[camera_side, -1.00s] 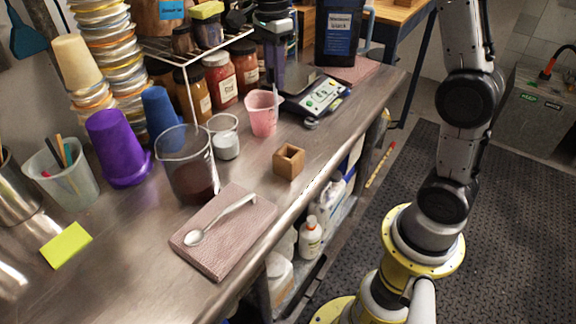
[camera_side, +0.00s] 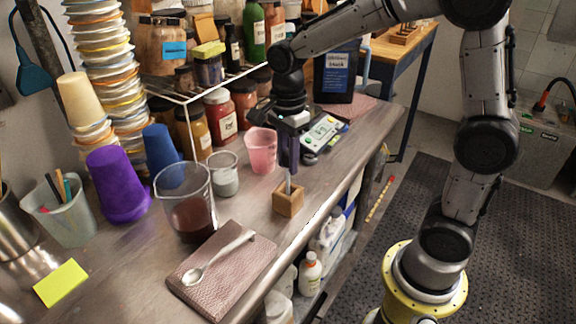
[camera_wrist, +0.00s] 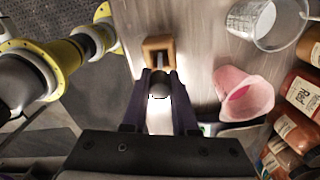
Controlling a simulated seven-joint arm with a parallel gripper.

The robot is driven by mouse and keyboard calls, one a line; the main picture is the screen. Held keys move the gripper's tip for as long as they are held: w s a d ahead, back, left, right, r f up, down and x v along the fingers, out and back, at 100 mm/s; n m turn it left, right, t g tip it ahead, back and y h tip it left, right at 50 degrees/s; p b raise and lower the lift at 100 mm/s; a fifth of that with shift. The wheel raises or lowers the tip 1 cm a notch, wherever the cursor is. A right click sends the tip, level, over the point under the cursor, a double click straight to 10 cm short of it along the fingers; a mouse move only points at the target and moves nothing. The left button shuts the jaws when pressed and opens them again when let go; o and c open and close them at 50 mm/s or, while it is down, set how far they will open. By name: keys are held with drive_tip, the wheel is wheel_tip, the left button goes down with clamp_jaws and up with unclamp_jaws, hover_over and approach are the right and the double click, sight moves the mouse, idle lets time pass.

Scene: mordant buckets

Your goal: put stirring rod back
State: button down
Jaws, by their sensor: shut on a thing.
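My gripper (camera_side: 288,163) is shut on the stirring rod (camera_side: 288,185), a thin grey rod, and points down above the small wooden block holder (camera_side: 288,203). The rod hangs about upright, with its lower end at the opening in the block's top. I cannot tell how deep it goes in. In the wrist view, the rod's rounded grey end (camera_wrist: 160,88) shows between my gripper's dark fingers (camera_wrist: 162,100), and the wooden block (camera_wrist: 158,48) is just beyond them. The block stands on the metal bench.
A pink cup (camera_side: 262,150) and a small glass beaker (camera_side: 224,176) stand left of the block. A larger beaker of dark liquid (camera_side: 190,215) and a spoon (camera_side: 215,258) on a pinkish mat (camera_side: 215,293) are nearer. A scale (camera_side: 322,132) stands behind. The bench edge is right.

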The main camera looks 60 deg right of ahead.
drive_tip(key=shift+f, duration=0.9)
drive_tip(key=c, duration=0.7)
unclamp_jaws()
drive_tip(key=shift+f, duration=0.15)
